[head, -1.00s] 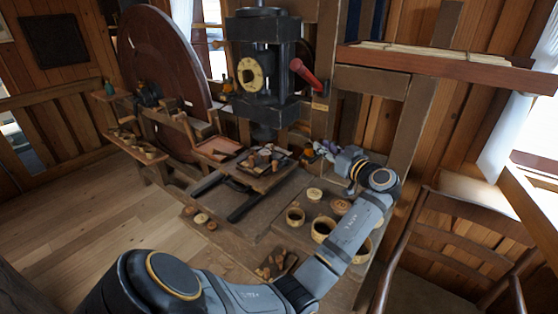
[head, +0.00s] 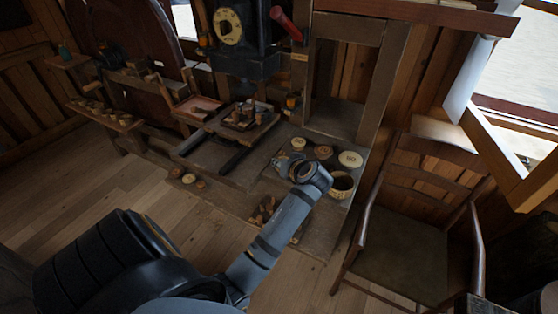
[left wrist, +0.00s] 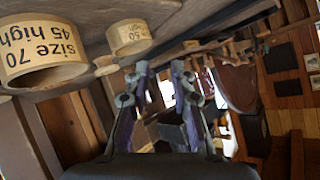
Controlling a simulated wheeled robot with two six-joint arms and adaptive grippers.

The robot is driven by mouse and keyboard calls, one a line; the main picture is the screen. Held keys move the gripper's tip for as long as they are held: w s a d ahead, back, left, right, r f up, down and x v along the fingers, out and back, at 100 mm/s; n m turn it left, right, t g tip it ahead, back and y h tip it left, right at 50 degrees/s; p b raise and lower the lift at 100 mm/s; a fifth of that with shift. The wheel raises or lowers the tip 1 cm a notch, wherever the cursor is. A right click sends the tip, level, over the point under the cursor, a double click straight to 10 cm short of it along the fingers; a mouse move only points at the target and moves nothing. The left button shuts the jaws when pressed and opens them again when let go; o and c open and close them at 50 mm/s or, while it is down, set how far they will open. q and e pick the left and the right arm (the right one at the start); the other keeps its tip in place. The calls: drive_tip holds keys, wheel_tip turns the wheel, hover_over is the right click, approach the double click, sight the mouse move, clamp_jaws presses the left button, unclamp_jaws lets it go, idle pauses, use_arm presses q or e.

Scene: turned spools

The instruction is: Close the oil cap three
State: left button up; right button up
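Three round pale wooden caps or cap-like discs stand in a row at the back of the bench in the head view: left (head: 298,143), middle (head: 324,152) and right (head: 350,159). An open wooden pot (head: 342,185) stands in front of the right one; my arm hides other pots. The left wrist view shows a large ring-like pot marked "size 70 45 high" (left wrist: 42,55) and a smaller one marked "50 45 high" (left wrist: 130,37). My left gripper (head: 287,165) is low over the bench left of the open pot. In its wrist view the fingers (left wrist: 160,82) are apart and empty. My right gripper is out of view.
A tray of small blocks (head: 243,117) stands under the black press (head: 238,38). Small parts (head: 267,208) lie at the bench's front, partly behind my arm. A wooden chair (head: 420,190) stands close on the right. Open floor (head: 165,185) lies left.

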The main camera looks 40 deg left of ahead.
use_arm(q)
drive_tip(key=shift+s+d+f+m+h, duration=0.25)
drive_tip(key=shift+s+d+f, duration=0.05)
drive_tip(key=shift+s+f, duration=0.3)
drive_tip(key=shift+s+d+f+m+h, duration=0.25)
drive_tip(key=shift+s+f, duration=0.2)
drive_tip(key=shift+f, duration=0.1)
drive_tip(key=shift+o, duration=0.5)
